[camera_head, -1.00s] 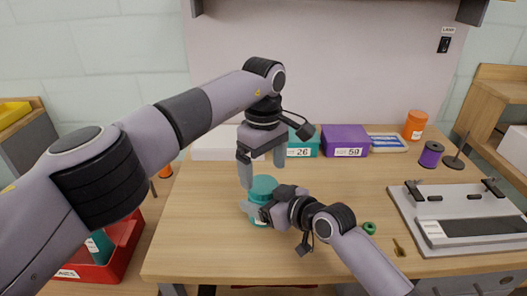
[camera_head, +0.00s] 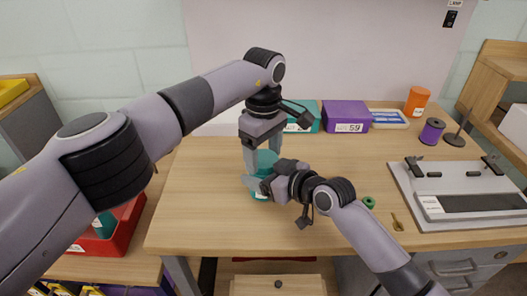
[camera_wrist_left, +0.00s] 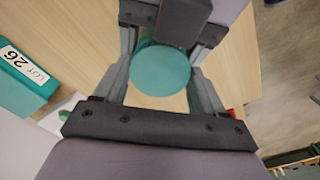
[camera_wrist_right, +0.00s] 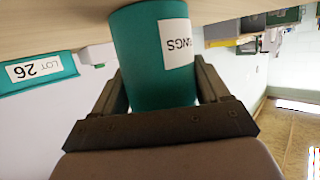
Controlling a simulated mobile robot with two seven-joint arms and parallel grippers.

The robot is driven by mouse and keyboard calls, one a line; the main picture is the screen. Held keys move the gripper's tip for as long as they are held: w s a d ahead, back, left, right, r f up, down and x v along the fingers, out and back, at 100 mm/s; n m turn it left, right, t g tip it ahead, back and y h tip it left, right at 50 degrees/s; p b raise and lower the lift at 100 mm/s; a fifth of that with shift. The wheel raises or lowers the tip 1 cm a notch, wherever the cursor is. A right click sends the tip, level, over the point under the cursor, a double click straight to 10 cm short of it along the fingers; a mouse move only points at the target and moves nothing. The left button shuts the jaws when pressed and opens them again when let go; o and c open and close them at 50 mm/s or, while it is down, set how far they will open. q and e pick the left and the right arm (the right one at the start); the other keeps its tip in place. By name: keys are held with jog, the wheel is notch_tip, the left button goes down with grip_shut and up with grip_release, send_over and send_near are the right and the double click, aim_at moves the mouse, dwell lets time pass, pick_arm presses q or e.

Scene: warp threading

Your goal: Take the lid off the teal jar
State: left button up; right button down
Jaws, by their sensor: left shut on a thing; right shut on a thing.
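The teal jar (camera_head: 259,188) stands on the wooden table, left of centre in the head view. Its round teal lid (camera_head: 264,160) is on top and fills the middle of the left wrist view (camera_wrist_left: 160,70). My left gripper (camera_head: 263,158) comes from above, its fingers on either side of the lid, shut on it. My right gripper (camera_head: 255,184) comes from the front right and is shut around the jar's body. The jar's body with a white label shows between its fingers in the right wrist view (camera_wrist_right: 150,60). The head view hides part of the jar behind the right gripper.
A teal box (camera_head: 303,118), a purple box (camera_head: 346,117) and a small tray (camera_head: 389,118) line the back. An orange container (camera_head: 416,101), a purple spool (camera_head: 432,131) and a grey metal fixture (camera_head: 460,192) are at right. A green ring (camera_head: 369,202) lies near the right arm.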

pick_arm(q)
jog(key=n, duration=0.6)
jog(key=shift+w, duration=0.1)
jog(key=o, duration=1.2)
jog(key=shift+c, duration=0.2)
notch_tip(320, 180, up, 4)
jog(key=shift+r, duration=0.25)
jog(key=shift+c, duration=0.4)
notch_tip(320, 180, up, 2)
jog(key=shift+r+m, duration=0.15)
jog(key=shift+m, duration=0.45)
jog(key=shift+a+r+m, duration=0.1)
jog(key=shift+r+m, duration=0.3)
notch_tip(320, 180, down, 8)
jog(key=shift+r, duration=0.2)
